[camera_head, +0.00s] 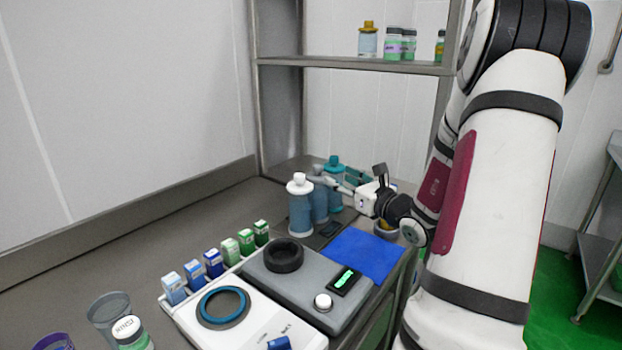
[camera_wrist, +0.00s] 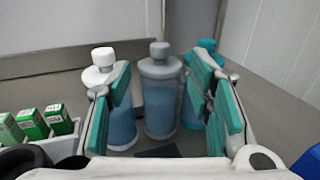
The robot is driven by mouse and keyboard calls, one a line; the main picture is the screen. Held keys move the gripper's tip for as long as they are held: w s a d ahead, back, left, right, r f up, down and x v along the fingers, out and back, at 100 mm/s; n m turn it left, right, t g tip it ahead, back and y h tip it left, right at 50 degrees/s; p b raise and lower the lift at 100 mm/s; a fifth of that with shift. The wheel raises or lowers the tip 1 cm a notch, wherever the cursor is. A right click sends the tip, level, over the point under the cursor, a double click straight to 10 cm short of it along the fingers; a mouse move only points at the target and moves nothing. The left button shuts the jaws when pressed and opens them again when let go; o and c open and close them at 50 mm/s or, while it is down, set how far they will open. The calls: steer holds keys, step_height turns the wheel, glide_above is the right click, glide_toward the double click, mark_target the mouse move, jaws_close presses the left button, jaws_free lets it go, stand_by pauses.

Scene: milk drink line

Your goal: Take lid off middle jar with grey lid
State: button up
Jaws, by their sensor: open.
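Three jars with blue contents stand in a row. The white-lidded jar (camera_head: 301,212) is at the left, and its lid shows in the wrist view (camera_wrist: 103,58). The middle jar has a grey lid (camera_wrist: 160,50) and a clear body (camera_wrist: 161,105); in the head view it is partly hidden behind the white-lidded jar. The teal-lidded jar (camera_head: 334,168) is at the right. My gripper (camera_wrist: 160,76) is open and empty, with its teal-padded fingers spread apart. In the wrist view the middle jar appears between the fingers, farther ahead, and the right finger partly covers the teal-lidded jar.
Several small cartons (camera_head: 214,263) stand in a row at the left. A grey device (camera_head: 308,290) with a black ring (camera_head: 284,255) and a white scale (camera_head: 240,325) lie in front. A blue mat (camera_head: 362,254) lies at the right. A shelf (camera_head: 350,64) holds bottles above.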

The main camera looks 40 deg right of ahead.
mark_target(321, 168)
steer(key=w, duration=0.3)
steer(key=w+d, duration=0.1)
steer(key=w, duration=0.3)
steer(key=w+d, duration=0.1)
steer(key=w, duration=0.2)
steer(key=shift+w, duration=0.4)
steer(key=c, duration=1.1)
